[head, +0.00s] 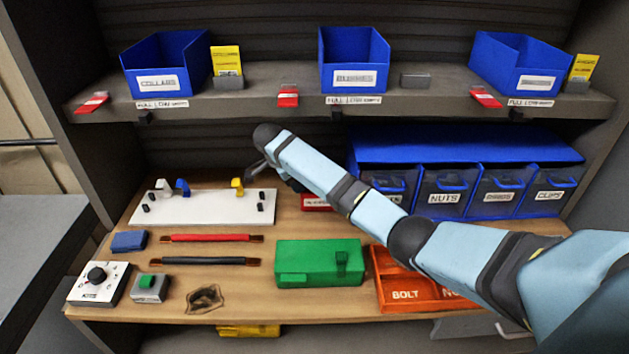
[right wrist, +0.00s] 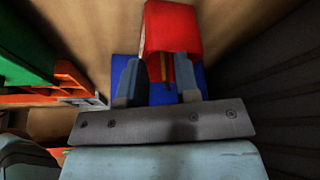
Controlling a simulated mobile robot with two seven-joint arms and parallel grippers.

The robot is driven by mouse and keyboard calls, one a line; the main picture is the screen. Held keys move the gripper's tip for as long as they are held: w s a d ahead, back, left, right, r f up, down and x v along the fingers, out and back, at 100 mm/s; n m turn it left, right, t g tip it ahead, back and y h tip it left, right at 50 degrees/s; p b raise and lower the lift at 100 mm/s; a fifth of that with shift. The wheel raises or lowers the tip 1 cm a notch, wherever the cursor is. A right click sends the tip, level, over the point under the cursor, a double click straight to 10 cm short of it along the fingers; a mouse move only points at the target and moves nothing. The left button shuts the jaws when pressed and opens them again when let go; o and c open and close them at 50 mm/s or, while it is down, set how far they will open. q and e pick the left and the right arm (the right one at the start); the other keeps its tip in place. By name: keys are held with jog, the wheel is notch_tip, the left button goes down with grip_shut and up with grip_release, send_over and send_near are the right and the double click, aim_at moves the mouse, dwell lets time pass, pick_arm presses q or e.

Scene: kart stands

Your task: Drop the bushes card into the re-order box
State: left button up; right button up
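The re-order box is a small red box (head: 316,202) on the bench, partly hidden by my right arm. It also shows in the right wrist view (right wrist: 172,28), just beyond my fingertips. My right gripper (head: 272,172) is above the bench near this box. In the right wrist view its fingers (right wrist: 163,70) look closed around a thin orange-yellow sliver, which I take for the bushes card (right wrist: 165,68) seen edge-on. The grey card holder (head: 415,81) beside the BUSHES bin (head: 354,58) is empty. My left gripper is not in view.
Blue drawers (head: 465,150) stand right of the red box. A white board (head: 205,207) with clips lies left, a green block (head: 318,262) and orange tray (head: 405,292) in front. The shelf (head: 250,103) overhangs. Yellow cards (head: 226,60) (head: 582,66) stand by the outer bins.

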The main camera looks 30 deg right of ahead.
jog(key=a, duration=0.5)
jog(key=shift+w+a, duration=0.2)
jog(key=shift+w, duration=0.2)
jog(key=shift+s+f, duration=0.1)
